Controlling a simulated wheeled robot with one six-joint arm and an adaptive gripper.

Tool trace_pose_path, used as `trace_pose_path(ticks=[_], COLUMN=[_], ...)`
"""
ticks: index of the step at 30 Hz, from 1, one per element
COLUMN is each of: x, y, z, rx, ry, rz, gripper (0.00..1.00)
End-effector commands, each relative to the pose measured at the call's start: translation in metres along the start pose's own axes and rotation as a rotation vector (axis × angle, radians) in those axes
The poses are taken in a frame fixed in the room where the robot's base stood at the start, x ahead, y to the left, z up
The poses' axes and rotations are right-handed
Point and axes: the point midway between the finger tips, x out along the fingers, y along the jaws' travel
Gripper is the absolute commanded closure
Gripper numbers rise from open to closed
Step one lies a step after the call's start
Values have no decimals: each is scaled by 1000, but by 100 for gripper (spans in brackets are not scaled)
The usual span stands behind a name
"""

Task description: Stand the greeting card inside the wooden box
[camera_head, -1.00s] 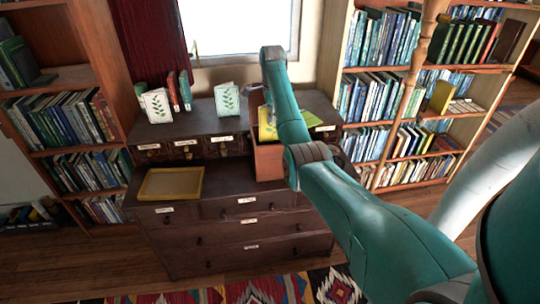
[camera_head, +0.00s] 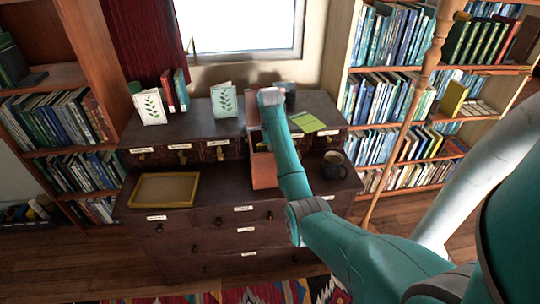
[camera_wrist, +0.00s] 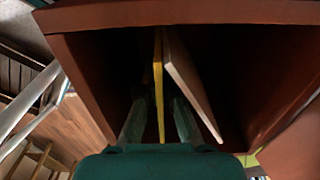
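The greeting card, yellow outside (camera_wrist: 158,80) and pale on its other panel (camera_wrist: 193,82), stands half-open inside the wooden box. The reddish-brown box shows in the head view (camera_head: 264,172) on the dresser's lower top, and its rim crosses the top of the wrist view (camera_wrist: 190,13). My gripper (camera_wrist: 160,112) reaches down into the box. One finger is on each side of the yellow panel, with narrow dark gaps between, so it looks slightly open. The fingertips and the card's lower edge are in shadow. In the head view my arm hides the gripper.
A yellow tray (camera_head: 165,204) lies left of the box. A dark mug (camera_head: 333,165) stands to its right. A yellow-green flat item (camera_head: 307,122) lies behind the mug.

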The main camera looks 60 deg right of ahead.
Motion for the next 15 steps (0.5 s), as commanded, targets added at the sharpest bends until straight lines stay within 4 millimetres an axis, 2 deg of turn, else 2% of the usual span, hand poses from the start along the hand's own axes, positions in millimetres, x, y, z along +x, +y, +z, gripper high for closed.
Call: trace_pose_path(ticks=[1, 5, 15], x=[10, 23, 25], y=[4, 8, 8], z=[2, 4, 4], rx=[1, 3, 4], ry=[0, 0, 0], rz=[4, 2, 1], gripper=[100, 100, 100])
